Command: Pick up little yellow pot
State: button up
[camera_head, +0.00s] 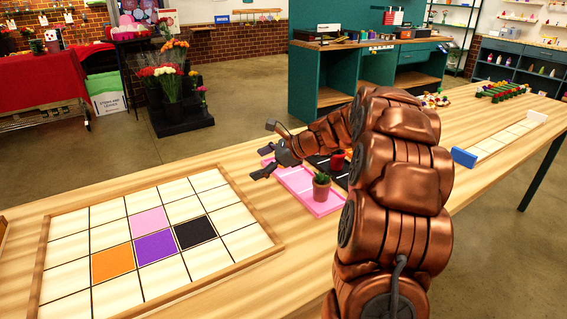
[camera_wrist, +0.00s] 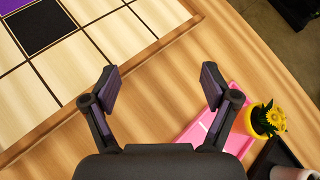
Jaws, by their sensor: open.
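The little yellow pot (camera_wrist: 262,127), with yellow sunflower-like blooms, stands at the right of the wrist view by the pink tray (camera_wrist: 232,122). I cannot make it out in the head view, where my arm and gripper cover part of the trays. My gripper (camera_wrist: 160,87) is open and empty, with bare wooden table between its fingers. The pot is to the right of the right finger, apart from it. In the head view, my gripper (camera_head: 264,158) is above the table by the left end of the pink tray (camera_head: 300,184).
A terracotta pot with a green plant (camera_head: 321,190) stands on the pink tray. A red pot (camera_head: 338,161) is by the black tray (camera_head: 322,164). A wood-framed grid board (camera_head: 226,229) with coloured squares lies left. Bare table separates board and trays.

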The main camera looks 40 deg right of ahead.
jog(key=d+f+m+t, duration=0.1)
jog(key=d+m, duration=0.1)
jog(key=d, duration=0.3)
jog(key=w+d+m+t+h+b, duration=0.1)
jog(key=d+m, duration=0.1)
jog(key=d, duration=0.4)
jog(key=w+d+f+m+t+h, duration=0.1)
jog(key=d+m, duration=0.1)
jog(key=d, duration=0.3)
jog(key=shift+w+d+f+m, duration=0.25)
jog(key=shift+d+f+m, duration=0.05)
jog(key=shift+m, duration=0.1)
jog(key=shift+t, duration=0.3)
jog(key=shift+x, duration=3.8)
jog(key=shift+d+r, duration=0.1)
jog(key=c, duration=1.5)
jog(key=shift+c, duration=0.4)
jog(key=shift+r, duration=0.1)
